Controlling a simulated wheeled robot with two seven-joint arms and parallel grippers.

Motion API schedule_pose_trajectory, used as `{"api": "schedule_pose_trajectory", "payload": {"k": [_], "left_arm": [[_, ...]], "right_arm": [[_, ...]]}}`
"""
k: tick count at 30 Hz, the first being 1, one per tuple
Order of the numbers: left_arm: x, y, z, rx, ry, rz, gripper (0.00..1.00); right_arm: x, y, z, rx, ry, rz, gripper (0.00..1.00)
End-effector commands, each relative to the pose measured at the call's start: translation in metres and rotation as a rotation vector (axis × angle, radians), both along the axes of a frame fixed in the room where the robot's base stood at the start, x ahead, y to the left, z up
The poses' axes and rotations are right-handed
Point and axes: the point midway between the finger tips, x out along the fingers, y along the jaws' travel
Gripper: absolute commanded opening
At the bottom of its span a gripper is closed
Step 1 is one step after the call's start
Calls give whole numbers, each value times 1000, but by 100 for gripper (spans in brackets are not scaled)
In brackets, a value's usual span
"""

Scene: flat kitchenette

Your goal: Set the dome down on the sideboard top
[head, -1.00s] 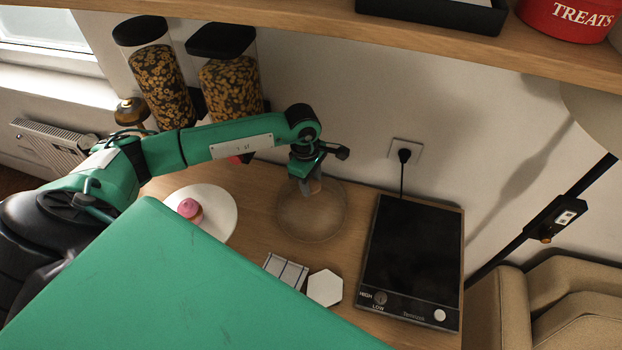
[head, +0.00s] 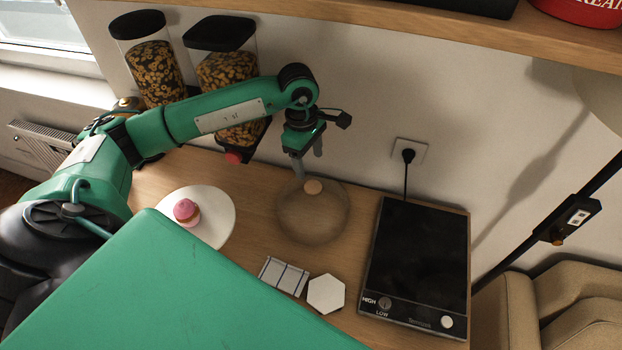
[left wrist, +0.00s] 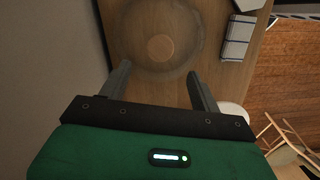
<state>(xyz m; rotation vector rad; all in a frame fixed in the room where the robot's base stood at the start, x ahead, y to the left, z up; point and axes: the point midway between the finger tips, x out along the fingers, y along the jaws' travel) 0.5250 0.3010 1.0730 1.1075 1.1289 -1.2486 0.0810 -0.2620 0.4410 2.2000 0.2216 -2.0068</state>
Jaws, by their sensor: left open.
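The clear dome (head: 312,222) with a round wooden knob (head: 313,187) stands on the wooden sideboard top (head: 250,240), between the white plate and the black hotplate. My left gripper (head: 308,162) is open and empty just above the knob, apart from it. In the left wrist view the two fingers (left wrist: 158,85) are spread, with the knob (left wrist: 160,47) beyond them and the dome's faint rim (left wrist: 192,62) around it. My right gripper is not in view.
A white plate (head: 222,222) with a pink-topped cake (head: 187,212) lies left of the dome. A black hotplate (head: 417,265) is to the right. A white hexagonal tile (head: 326,294) and a striped item (head: 284,277) lie in front. Cereal dispensers (head: 225,80) hang behind.

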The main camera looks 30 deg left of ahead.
Motion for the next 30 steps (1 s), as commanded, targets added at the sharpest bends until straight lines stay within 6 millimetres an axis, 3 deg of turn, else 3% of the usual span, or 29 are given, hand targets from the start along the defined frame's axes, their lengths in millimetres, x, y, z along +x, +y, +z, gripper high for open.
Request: {"api": "schedule_pose_trajectory", "payload": {"k": [1,9,30], "left_arm": [[1,1,6,0,-5,0,64],[0,4,36,0,0,0,64],[0,4,39,0,1,0,64]], "right_arm": [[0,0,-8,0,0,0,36],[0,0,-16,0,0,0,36],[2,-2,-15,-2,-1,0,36]]}}
